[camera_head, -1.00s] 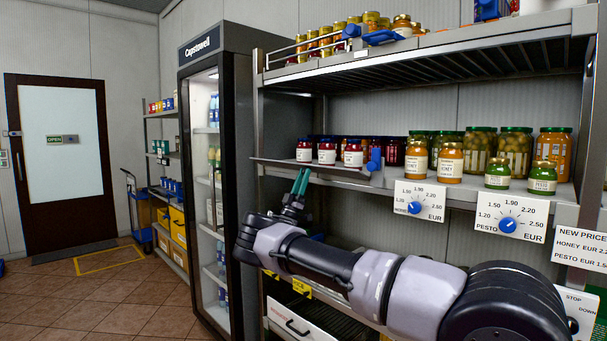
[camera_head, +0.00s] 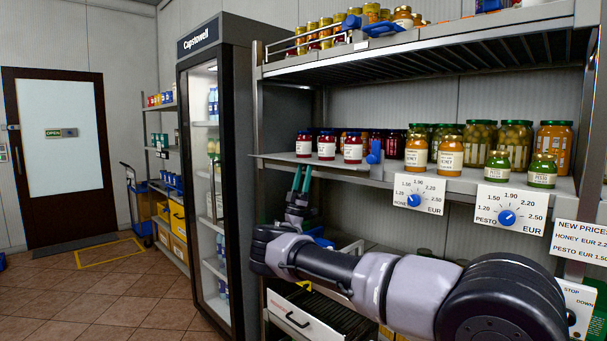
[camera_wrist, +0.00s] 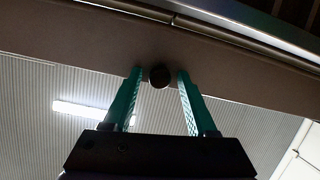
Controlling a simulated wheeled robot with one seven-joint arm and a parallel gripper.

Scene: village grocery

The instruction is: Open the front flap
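The front flap (camera_head: 325,167) is a thin grey strip along the left part of the middle shelf's front edge, with a blue latch-like piece (camera_head: 374,152) at its right end. My gripper (camera_head: 301,178) has two green fingers pointing up, just below or at the strip. In the wrist view, a dark panel (camera_wrist: 235,58) crosses the picture, with a small round dark knob (camera_wrist: 160,76). My fingers are apart, one on each side of the knob. I cannot tell whether either touches it.
Red-jam jars (camera_head: 326,145) stand just behind the strip. Honey jars (camera_head: 450,157) and pesto jars (camera_head: 543,170) stand to the right, above price dials. A glass-door fridge (camera_head: 209,190) stands close to my gripper's left. An open drawer (camera_head: 300,318) lies below.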

